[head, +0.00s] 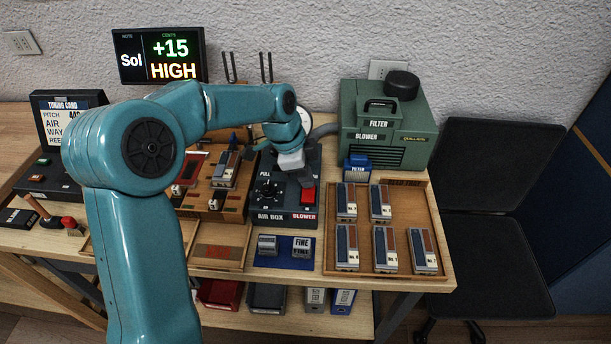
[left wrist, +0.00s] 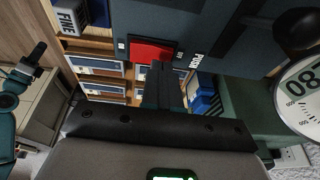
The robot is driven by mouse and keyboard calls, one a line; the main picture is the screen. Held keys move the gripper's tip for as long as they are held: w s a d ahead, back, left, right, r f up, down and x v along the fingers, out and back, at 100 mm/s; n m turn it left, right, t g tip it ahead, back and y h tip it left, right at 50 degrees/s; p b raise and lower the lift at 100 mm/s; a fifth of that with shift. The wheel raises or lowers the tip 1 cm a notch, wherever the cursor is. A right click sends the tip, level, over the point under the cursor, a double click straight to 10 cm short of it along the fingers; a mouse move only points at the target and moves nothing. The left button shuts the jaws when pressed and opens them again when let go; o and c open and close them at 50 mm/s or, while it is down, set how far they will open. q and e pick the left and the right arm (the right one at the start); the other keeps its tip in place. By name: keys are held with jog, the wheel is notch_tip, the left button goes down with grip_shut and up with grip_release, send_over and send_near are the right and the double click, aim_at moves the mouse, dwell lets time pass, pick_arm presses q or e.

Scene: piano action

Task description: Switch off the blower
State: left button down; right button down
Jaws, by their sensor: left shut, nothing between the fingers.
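The red blower switch (head: 308,195) is on the right side of the dark air box (head: 268,214), above the label BLOWER. It also shows in the left wrist view (left wrist: 150,53), with small white marks beside it. My left gripper (head: 306,180) is shut and empty, its fingers just above the switch in the head view. In the left wrist view the shut fingertips (left wrist: 162,68) overlap the edge of the red switch. I cannot tell whether they touch it. The green blower unit (head: 387,138) stands behind on the right, joined by a grey hose. My right gripper is not in view.
A wooden tray (head: 432,215) with several reed blocks lies right of the air box. A blue mat (head: 284,257) with small weights lies in front. A round gauge (left wrist: 300,92) stands close to the left wrist. A display (head: 159,54) reads Sol, +15, HIGH.

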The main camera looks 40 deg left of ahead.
pick_arm(q)
jog(key=shift+d+f, duration=0.1)
jog(key=shift+f, duration=0.05)
jog(key=shift+f, duration=0.1)
jog(key=shift+f+b, duration=0.3)
jog(key=shift+b, duration=0.15)
jog(key=shift+w, duration=0.1)
jog(key=shift+a, duration=0.2)
jog(key=shift+d, duration=0.1)
